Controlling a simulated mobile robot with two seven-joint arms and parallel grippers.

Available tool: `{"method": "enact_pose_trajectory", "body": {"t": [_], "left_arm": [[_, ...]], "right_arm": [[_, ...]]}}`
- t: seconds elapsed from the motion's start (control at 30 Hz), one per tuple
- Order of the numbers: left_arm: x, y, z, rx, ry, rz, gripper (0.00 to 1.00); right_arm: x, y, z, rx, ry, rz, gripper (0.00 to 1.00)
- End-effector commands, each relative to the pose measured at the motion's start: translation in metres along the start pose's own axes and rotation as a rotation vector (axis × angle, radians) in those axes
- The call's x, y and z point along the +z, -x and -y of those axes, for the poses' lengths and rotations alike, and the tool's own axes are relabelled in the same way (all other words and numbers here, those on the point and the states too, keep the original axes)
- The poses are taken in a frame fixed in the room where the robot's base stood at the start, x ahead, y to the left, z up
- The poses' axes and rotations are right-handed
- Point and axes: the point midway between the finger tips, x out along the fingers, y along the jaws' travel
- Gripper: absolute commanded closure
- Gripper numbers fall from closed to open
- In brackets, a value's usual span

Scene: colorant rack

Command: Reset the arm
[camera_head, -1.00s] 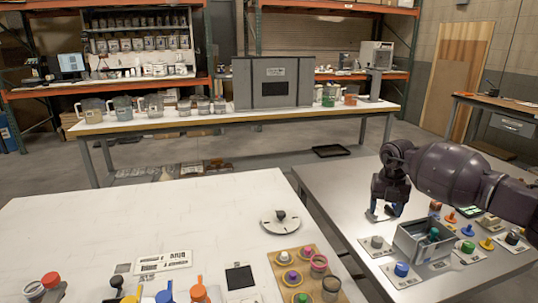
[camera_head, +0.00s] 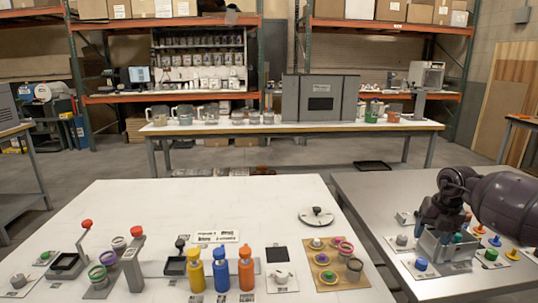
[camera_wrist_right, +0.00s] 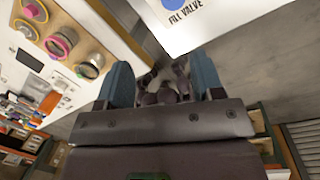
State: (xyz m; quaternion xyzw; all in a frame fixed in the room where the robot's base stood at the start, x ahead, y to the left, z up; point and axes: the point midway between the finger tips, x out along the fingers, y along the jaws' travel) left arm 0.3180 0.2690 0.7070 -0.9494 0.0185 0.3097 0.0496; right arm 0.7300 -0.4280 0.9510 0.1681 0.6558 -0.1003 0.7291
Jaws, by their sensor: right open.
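My right arm comes in from the right in the head view, dark and bulky. My right gripper (camera_head: 428,222) hangs over the grey metal table, in front of the back left edge of a grey box (camera_head: 450,251) in that picture. I cannot tell whether it touches the box. In the right wrist view the two teal fingers of my right gripper (camera_wrist_right: 165,80) stand wide apart, with no object held between them. My left arm and gripper are not in view.
The grey table (camera_head: 370,195) holds colored knobs, including a blue one (camera_head: 421,264) and a green one (camera_head: 491,254). The white table (camera_head: 150,205) carries yellow, blue and orange bottles (camera_head: 245,270) and a wooden tray (camera_head: 330,284). Its back part is largely clear.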

Motion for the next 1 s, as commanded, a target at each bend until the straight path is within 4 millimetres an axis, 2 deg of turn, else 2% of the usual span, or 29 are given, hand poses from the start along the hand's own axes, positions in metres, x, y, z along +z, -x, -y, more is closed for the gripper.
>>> {"method": "enact_pose_trajectory", "body": {"t": [0.07, 0.17, 0.27, 0.3, 0.4, 0.5, 0.6, 0.7, 0.77, 0.87, 1.0], "left_arm": [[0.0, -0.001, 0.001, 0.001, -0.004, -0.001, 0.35], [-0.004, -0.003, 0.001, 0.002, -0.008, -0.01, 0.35], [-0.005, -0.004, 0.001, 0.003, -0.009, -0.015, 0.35], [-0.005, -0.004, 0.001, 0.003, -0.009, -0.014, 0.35], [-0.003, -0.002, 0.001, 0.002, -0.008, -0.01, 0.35], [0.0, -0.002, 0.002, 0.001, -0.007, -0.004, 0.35], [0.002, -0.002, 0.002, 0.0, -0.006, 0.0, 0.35], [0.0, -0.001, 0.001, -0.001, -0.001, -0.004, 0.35], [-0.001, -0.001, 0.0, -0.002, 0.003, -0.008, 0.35], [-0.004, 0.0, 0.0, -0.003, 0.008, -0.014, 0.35], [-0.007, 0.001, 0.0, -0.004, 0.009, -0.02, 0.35]], "right_arm": [[0.002, -0.001, -0.02, 0.093, 0.043, 0.032, 0.39], [0.005, 0.008, -0.052, 0.242, 0.095, 0.086, 0.39], [0.004, 0.027, -0.098, 0.434, 0.149, 0.15, 0.39], [0.002, 0.036, -0.119, 0.521, 0.168, 0.176, 0.39], [-0.014, 0.055, -0.173, 0.759, 0.188, 0.221, 0.39], [-0.037, 0.066, -0.216, 0.993, 0.151, 0.243, 0.39], [-0.061, 0.073, -0.244, 1.212, 0.047, 0.248, 0.39], [-0.084, 0.072, -0.258, 1.397, -0.123, 0.235, 0.39], [-0.095, 0.068, -0.259, 1.477, -0.241, 0.221, 0.39], [-0.112, 0.056, -0.253, 1.566, -0.447, 0.194, 0.39], [-0.133, 0.03, -0.234, 1.621, -0.745, 0.143, 0.39]]}}
